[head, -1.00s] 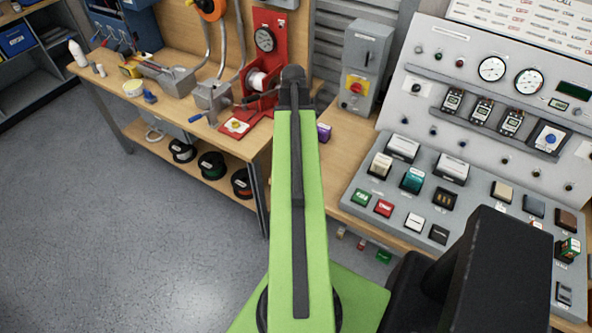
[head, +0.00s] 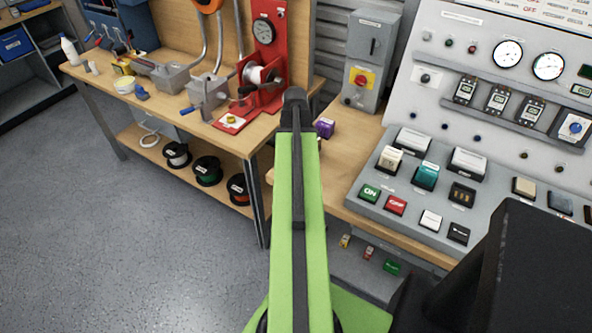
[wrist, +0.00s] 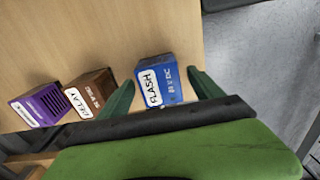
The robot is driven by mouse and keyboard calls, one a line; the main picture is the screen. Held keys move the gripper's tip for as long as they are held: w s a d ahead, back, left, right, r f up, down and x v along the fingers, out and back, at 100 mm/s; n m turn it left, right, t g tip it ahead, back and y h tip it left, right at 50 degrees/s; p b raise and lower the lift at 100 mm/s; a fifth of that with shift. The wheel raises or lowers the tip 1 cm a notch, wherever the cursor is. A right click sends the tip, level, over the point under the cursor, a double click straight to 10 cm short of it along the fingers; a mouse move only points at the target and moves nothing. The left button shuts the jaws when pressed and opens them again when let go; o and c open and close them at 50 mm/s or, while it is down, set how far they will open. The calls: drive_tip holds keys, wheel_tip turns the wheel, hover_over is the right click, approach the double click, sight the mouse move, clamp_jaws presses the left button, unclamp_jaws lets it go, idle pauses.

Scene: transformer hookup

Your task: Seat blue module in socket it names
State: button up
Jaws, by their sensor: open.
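The blue module (wrist: 156,84), with a white label reading FLASH, stands on the wooden bench top in the wrist view. My gripper (wrist: 159,76) is open, its green fingers on either side of the module, with visible space on the right. I cannot tell whether the left finger touches it. In the head view my gripper (head: 296,100) is seen from behind, and the blue module does not show. The sloped grey panel (head: 380,195) on the right bears several modules and switches; its small socket names are unreadable, so I cannot tell which reads FLASH.
The bench edge and grey floor (wrist: 265,60) lie to the right. A red stand with a gauge (head: 264,60) is left of my arm.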

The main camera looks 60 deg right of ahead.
drive_tip(key=shift+f, duration=0.2)
drive_tip(key=shift+c, duration=0.2)
drive_tip(key=c, duration=1.5)
drive_tip(key=shift+r+p, duration=0.6)
drive_tip(key=shift+p, duration=0.2)
wheel_tip(320, 180, up, 4)
drive_tip(key=p, duration=0.4)
drive_tip(key=s+r+p, duration=0.2)
drive_tip(key=s, duration=0.2)
drive_tip(key=s+r+p, duration=0.2)
drive_tip(key=s, duration=0.1)
drive_tip(key=s+r+p, duration=0.1)
drive_tip(key=s, duration=0.3)
drive_tip(key=shift+s+a+r+p, duration=0.1)
drive_tip(key=shift+s+r+p, duration=0.25)
drive_tip(key=shift+r+p, duration=0.05)
